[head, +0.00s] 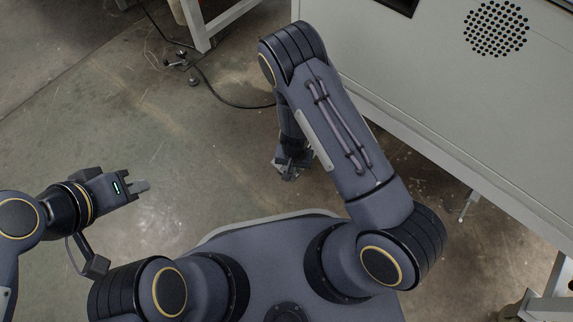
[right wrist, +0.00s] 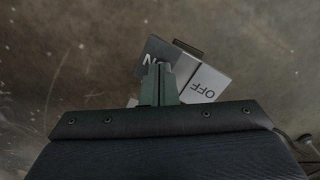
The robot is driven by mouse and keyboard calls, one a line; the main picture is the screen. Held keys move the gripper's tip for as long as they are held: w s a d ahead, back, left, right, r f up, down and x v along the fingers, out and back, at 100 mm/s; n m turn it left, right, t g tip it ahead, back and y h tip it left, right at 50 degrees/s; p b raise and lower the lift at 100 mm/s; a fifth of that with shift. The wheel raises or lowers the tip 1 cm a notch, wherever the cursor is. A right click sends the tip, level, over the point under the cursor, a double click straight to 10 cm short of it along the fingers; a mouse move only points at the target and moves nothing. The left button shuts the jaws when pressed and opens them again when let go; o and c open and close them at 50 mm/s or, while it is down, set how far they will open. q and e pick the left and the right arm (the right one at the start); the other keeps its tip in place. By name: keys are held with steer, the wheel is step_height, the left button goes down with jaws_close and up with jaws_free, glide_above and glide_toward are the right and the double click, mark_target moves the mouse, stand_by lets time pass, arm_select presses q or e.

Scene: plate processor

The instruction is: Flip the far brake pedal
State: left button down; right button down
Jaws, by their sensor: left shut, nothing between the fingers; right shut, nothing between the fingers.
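A pedal with a dark half marked ON and a light grey half marked OFF (right wrist: 207,84) shows in the right wrist view, above and to the right of my fingertips in the picture. My right gripper (right wrist: 160,72) is shut and empty, its fingers overlapping the dark half and covering part of the lettering. I cannot tell whether they touch it. In the head view my right gripper (head: 287,172) is low beside the grey machine, partly hidden by my arm. My left gripper (head: 143,187) is shut and empty over open floor at the left.
The large grey machine cabinet (head: 440,80) fills the upper right, with a perforated round vent (head: 496,28). A white frame leg (head: 195,25) stands at the top. A black cable (head: 225,98) lies on the concrete floor. The floor at left is clear.

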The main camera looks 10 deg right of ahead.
step_height(320, 180, up, 7)
steer(key=p, duration=0.5)
steer(key=shift+p, duration=0.4)
stand_by(0.4)
